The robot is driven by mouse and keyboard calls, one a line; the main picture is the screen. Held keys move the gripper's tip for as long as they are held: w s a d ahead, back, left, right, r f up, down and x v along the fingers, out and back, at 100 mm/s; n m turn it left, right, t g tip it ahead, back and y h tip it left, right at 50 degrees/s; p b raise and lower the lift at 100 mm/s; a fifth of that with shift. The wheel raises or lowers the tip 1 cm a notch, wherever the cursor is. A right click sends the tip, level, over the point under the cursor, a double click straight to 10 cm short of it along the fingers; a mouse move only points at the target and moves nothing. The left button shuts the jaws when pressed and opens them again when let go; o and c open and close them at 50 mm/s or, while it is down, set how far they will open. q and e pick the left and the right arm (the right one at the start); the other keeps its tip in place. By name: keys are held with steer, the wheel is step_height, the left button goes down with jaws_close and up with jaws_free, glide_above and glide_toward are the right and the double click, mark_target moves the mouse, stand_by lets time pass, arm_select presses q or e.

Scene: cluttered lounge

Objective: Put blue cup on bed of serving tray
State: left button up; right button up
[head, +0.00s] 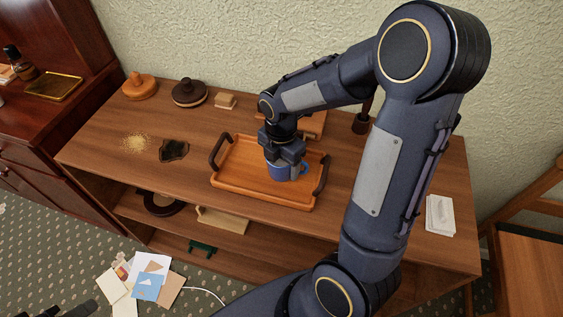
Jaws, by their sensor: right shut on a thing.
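The blue cup (281,173) is upright at the wooden serving tray (237,183), over the right part of its bed. I cannot tell whether its base touches the bed. The tray has dark raised handles at its left and right ends and sits on the shelf unit's top. My right gripper (284,160) points down and is shut on the blue cup, hiding its upper part. The cup's handle points right.
A wooden chair (530,270) stands at right. Papers (148,284) lie on the carpet.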

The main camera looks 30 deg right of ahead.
steer(key=o, duration=1.1)
steer(key=shift+f, duration=0.1)
steer(key=shift+r, duration=0.3)
step_height(320, 180, up, 10)
steer(key=r+p, duration=0.1)
steer(key=p, duration=0.1)
steer(key=s+a+r+m+t+y, duration=0.1)
steer(key=s+a+m+t+y, duration=0.1)
steer(key=s+m, duration=0.5)
steer(key=s+a+r+m+t+y, duration=0.1)
steer(key=s+a+m+t, duration=0.2)
steer(key=s+m, duration=0.5)
steer(key=a+m, duration=0.1)
steer(key=m, duration=0.7)
steer(key=shift+a+t+y, duration=0.3)
steer(key=shift+y, duration=0.1)
